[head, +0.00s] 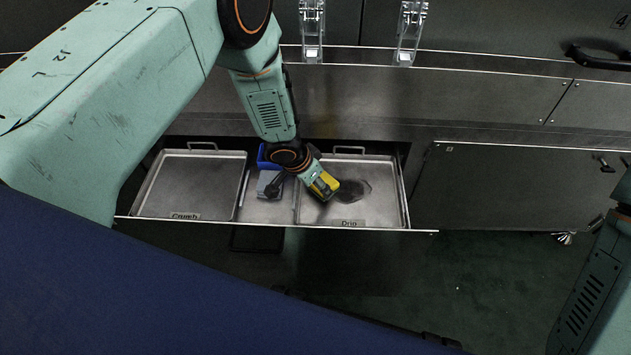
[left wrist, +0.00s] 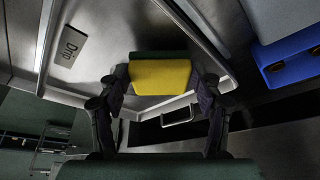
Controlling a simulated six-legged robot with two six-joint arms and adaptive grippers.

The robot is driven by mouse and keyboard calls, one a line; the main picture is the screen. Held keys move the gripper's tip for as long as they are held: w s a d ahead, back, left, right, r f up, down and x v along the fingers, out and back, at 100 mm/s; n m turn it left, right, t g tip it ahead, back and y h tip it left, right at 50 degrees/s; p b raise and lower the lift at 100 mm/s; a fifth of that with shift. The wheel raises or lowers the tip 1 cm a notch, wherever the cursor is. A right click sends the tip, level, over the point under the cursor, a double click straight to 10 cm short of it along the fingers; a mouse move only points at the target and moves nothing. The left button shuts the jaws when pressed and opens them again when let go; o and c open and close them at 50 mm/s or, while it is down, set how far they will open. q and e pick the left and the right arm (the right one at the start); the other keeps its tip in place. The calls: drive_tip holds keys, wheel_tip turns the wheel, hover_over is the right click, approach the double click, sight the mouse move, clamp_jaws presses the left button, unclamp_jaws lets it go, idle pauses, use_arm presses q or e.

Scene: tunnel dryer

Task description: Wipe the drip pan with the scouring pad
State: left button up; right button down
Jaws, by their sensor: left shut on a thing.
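The drip pan (head: 375,210) is a shallow metal tray labelled "Drip", on the right side of an open drawer. A dark smudge (head: 352,191) lies on its floor. The scouring pad (head: 325,185) is yellow with a dark green layer. My left gripper (head: 318,180) is shut on it, above the left part of the pan beside the smudge. In the left wrist view the pad (left wrist: 160,77) sits between both fingers, its green layer facing the pan. I cannot tell whether it touches the pan floor. My right gripper is out of view.
The crumb pan (head: 190,185) fills the drawer's left side. Between the pans are a blue container (head: 264,157) and a grey block (head: 269,184). The drawer's front edge (head: 280,224) and the cabinet face behind bound the space. A closed cabinet door (head: 510,190) stands to the right.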

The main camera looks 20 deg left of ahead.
use_arm(q)
drive_tip(key=shift+f+b, duration=0.3)
drive_tip(key=shift+f, duration=0.3)
drive_tip(key=shift+w+d+r+p, duration=0.1)
drive_tip(key=shift+w+d+p, duration=0.1)
drive_tip(key=shift+d+p, duration=0.35)
drive_tip(key=shift+w+d+r+p, duration=0.1)
drive_tip(key=shift+w+d+p, duration=0.1)
drive_tip(key=shift+d+p, duration=0.35)
drive_tip(key=shift+w+d+f+p, duration=0.1)
drive_tip(key=shift+w+d+p, duration=0.1)
drive_tip(key=shift+d, duration=0.5)
drive_tip(key=shift+w+d+p, duration=0.1)
drive_tip(key=shift+d+p, duration=0.1)
drive_tip(key=shift+d, duration=0.45)
drive_tip(key=shift+w+d+f, duration=0.1)
drive_tip(key=shift+w+d, duration=0.15)
drive_tip(key=shift+d, duration=0.6)
drive_tip(key=shift+w+d, duration=0.2)
drive_tip(key=shift+d, duration=0.55)
drive_tip(key=shift+w+d+b, duration=0.3)
drive_tip(key=shift+d+b, duration=0.4)
drive_tip(key=shift+d, duration=0.25)
